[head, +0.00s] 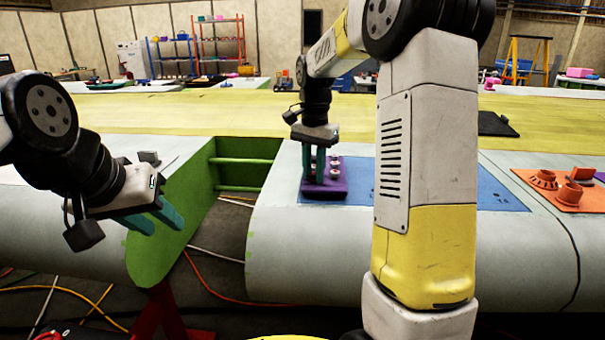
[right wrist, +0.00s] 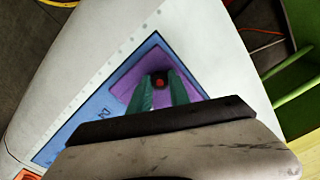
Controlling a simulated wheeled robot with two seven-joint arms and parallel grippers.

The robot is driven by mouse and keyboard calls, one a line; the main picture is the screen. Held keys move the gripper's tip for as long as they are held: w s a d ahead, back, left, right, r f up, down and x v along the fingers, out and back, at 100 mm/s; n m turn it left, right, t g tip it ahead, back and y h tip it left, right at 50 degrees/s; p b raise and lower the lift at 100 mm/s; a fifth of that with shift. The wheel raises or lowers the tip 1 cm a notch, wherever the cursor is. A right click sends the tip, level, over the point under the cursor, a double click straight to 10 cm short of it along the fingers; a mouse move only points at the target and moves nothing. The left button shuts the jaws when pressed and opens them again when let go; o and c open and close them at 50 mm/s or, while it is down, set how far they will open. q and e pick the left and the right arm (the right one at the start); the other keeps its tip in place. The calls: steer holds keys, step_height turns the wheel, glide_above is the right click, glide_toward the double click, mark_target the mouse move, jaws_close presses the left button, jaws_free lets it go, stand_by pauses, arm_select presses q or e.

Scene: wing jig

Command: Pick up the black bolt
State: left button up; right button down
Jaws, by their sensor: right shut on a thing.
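My right gripper (head: 314,178) points down over the purple tray (head: 325,192) on the blue mat. Its teal fingers are shut on the black bolt (right wrist: 160,79), which shows in the right wrist view as a dark round piece with a red centre between the fingertips. In the head view the fingers hide the bolt. Whether the bolt is clear of the tray I cannot tell. My left gripper (head: 160,222) is open and empty, near the green rib at the left.
The blue mat (head: 490,190) lies on the grey wing surface. An orange tray (head: 590,197) with orange parts sits at the right. A dark flat object (head: 495,124) lies on the yellow surface behind.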

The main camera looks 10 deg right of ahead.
mark_target(313, 174)
steer(key=shift+r, duration=0.45)
step_height(313, 174, up, 2)
steer(key=shift+r, duration=0.15)
steer(key=s+a+r, duration=0.1)
steer(key=s+a, duration=1)
steer(key=shift+a+r, duration=0.2)
steer(key=shift+a, duration=0.15)
steer(key=shift+w+d, duration=0.1)
